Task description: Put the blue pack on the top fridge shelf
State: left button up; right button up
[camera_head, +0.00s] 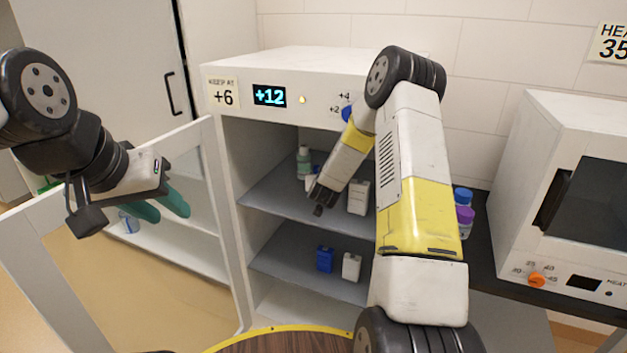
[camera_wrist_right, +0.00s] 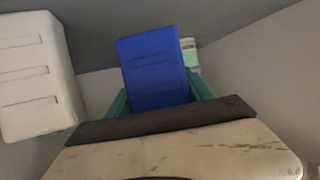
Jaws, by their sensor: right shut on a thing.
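A blue pack (camera_wrist_right: 153,73) sits between the green fingers of my right gripper (camera_wrist_right: 160,98) in the right wrist view; the gripper is shut on it. In the head view this gripper (camera_head: 322,200) is inside the open fridge (camera_head: 228,175), at the top shelf (camera_head: 268,200); the held pack is hidden there. I cannot tell whether it touches the shelf. Another blue pack (camera_head: 325,259) stands on the lower shelf beside a small white pack (camera_head: 351,266). My left gripper (camera_head: 170,211) is open and empty at the open fridge door (camera_head: 203,150).
A white pack (camera_head: 358,197) stands on the top shelf, right of my right gripper. A green-white bottle (camera_head: 304,160) stands behind. The fridge display (camera_head: 269,96) reads +12 beside a "keep at +6" label (camera_head: 223,93). A heater (camera_head: 570,190) and blue-and-purple-capped bottles (camera_head: 464,208) are right.

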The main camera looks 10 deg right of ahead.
jog(key=shift+w+d, duration=0.3)
jog(key=shift+w, duration=0.25)
jog(key=shift+w+d+f, duration=0.1)
jog(key=shift+w+f, duration=0.05)
jog(key=shift+f, duration=0.75)
jog(key=shift+w+d+f, duration=0.1)
jog(key=shift+w+f, duration=0.05)
jog(key=shift+f, duration=0.75)
jog(key=shift+f, duration=0.15)
jog(key=o, duration=1.6)
